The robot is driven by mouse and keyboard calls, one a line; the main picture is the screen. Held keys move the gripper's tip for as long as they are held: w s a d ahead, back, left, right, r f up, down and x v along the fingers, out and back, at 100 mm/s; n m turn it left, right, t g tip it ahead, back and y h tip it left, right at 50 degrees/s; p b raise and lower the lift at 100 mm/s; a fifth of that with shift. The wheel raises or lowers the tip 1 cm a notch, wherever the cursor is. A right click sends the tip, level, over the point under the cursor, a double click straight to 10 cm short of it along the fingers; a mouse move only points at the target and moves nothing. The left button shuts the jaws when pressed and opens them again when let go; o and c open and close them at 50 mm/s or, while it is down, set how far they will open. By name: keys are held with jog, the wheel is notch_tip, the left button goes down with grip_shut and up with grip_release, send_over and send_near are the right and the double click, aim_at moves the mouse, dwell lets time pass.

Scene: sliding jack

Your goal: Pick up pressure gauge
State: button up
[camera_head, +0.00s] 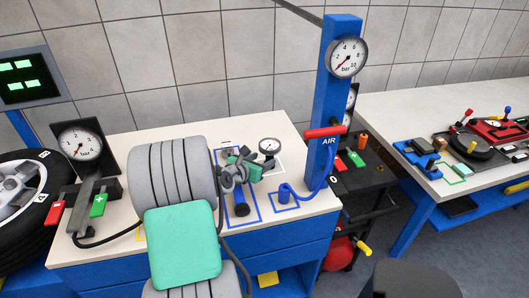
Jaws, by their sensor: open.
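A small round pressure gauge (269,147) with a white dial lies on the white workbench (130,240), right of the middle. My gripper (254,168), grey and teal, is over the bench just left of and in front of this gauge. It looks apart from the gauge, but the exact gap is hard to judge. The fingers are small and partly hidden by my own arm; nothing shows held in them. Two larger dials also show: one on a black stand (80,143) at the left, and one on the blue post (347,57).
The blue post (325,110) with a red bar and blue hose rises at the bench's right. A dark tool (241,209) lies inside a blue outline. A black cart stands beyond the post. Another bench (440,108) with tools is at the right. A tyre (22,190) is at the left.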

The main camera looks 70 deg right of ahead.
aim_at(268, 157)
jog(key=x, duration=0.3)
jog(key=p+x, duration=0.1)
jog(key=x, duration=0.3)
jog(key=shift+w+a+f, duration=0.1)
jog(key=shift+f, duration=0.1)
grip_shut()
